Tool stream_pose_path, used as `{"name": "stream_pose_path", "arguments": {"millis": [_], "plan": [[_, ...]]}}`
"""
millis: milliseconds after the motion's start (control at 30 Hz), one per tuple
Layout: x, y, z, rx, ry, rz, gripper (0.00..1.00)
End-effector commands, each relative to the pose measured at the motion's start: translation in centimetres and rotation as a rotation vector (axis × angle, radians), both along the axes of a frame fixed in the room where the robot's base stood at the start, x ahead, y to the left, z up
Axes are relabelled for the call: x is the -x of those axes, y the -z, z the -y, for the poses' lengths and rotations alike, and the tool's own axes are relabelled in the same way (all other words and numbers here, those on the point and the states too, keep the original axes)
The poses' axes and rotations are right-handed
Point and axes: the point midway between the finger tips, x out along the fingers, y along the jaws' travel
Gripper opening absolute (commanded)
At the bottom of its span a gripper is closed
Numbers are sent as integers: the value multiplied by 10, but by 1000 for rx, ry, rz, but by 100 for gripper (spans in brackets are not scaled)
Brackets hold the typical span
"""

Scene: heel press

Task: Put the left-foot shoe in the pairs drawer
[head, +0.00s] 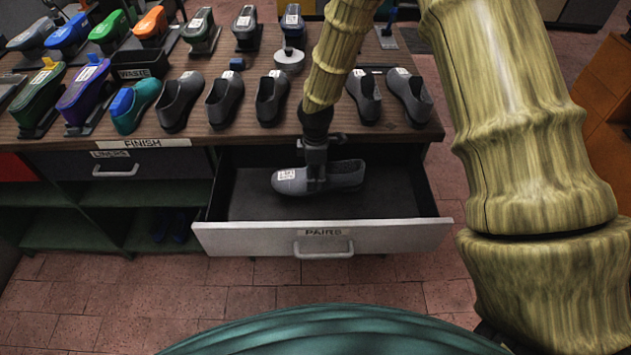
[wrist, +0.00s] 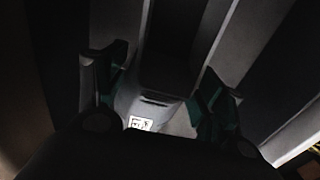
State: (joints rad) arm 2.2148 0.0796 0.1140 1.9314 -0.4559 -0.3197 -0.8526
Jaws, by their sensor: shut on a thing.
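A grey shoe (head: 346,174) with a white label on its toe is within the outline of the open drawer marked PAIRS (head: 372,236), its toe pointing left. My gripper (head: 316,178) comes down from above and is shut on the shoe around its middle. In the wrist view the shoe (wrist: 150,108) with its label sits between the two fingers (wrist: 165,110), which have green pads. I cannot tell whether the sole touches the drawer floor. The rest of the visible drawer floor is bare.
The bench top (head: 425,130) above the drawer holds a row of dark shoes (head: 272,98), coloured shoes on stands, a black WASTE bin (head: 140,68) and a white round item (head: 289,60). A closed drawer (head: 115,170) is at the left. The drawer's front and side walls surround the shoe.

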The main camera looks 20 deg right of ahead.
Motion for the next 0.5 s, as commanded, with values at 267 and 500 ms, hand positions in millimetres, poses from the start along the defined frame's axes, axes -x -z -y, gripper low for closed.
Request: {"name": "stream_pose_path", "arguments": {"millis": [267,500], "plan": [[0,16,1,0,2,0,33],[0,40,1,0,2,0,33]]}}
